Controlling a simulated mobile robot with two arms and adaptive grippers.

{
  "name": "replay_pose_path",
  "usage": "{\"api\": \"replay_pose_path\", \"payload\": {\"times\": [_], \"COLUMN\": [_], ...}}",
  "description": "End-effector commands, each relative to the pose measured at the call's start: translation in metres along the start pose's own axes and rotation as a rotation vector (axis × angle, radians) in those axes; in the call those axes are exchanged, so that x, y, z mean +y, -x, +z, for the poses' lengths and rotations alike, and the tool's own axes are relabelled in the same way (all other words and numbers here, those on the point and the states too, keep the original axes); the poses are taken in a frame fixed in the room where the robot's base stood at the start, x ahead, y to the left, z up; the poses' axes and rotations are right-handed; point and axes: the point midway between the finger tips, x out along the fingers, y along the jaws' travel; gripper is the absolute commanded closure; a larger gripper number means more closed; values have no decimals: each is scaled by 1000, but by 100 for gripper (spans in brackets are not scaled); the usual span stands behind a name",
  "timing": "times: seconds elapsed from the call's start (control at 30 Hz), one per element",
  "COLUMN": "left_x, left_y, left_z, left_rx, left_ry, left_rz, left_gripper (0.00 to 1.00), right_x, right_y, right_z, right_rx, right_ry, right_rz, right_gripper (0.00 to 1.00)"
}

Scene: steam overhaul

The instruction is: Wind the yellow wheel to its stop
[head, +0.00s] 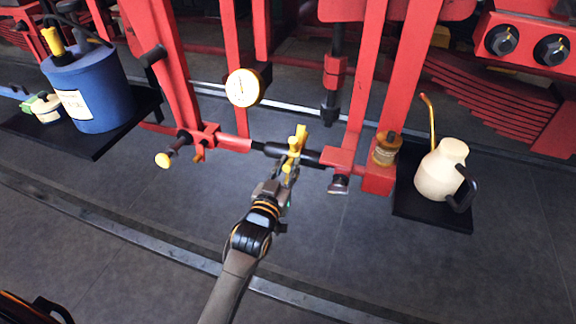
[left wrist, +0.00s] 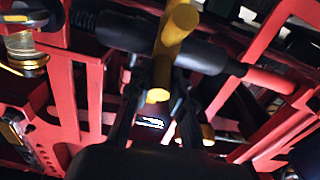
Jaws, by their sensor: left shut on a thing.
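The yellow wheel (head: 296,147) sits on a dark horizontal shaft between red uprights, in the middle of the head view. From this angle it looks like a narrow yellow bar with short knobs. My left gripper (head: 286,173) reaches up to it from below and is shut on its lower part. In the left wrist view the wheel (left wrist: 172,42) stands up between the two dark fingers (left wrist: 160,108), with the dark shaft behind it. The exact contact is partly hidden by the fingers. My right gripper is not in view.
A round gauge (head: 243,87) hangs above left of the wheel. A blue can (head: 88,88) stands on a dark shelf at left. A cream oil can (head: 440,170) stands on a dark shelf (head: 430,212) at right. Red uprights flank the wheel; the floor in front is clear.

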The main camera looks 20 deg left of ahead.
Motion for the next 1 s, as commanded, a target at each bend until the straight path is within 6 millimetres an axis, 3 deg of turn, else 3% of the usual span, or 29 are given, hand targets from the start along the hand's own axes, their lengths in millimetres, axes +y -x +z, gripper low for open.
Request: {"api": "replay_pose_path", "payload": {"times": [0.57, 1.0], "left_x": [0, 0], "left_y": [0, 4], "left_z": [1, 32], "left_rx": [-1, -13], "left_ry": [0, 1], "left_rz": [0, 0], "left_gripper": [100, 100], "right_x": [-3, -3], "right_y": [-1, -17], "right_z": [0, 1], "right_rx": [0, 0], "right_ry": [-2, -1], "right_rz": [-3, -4], "right_gripper": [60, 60]}}
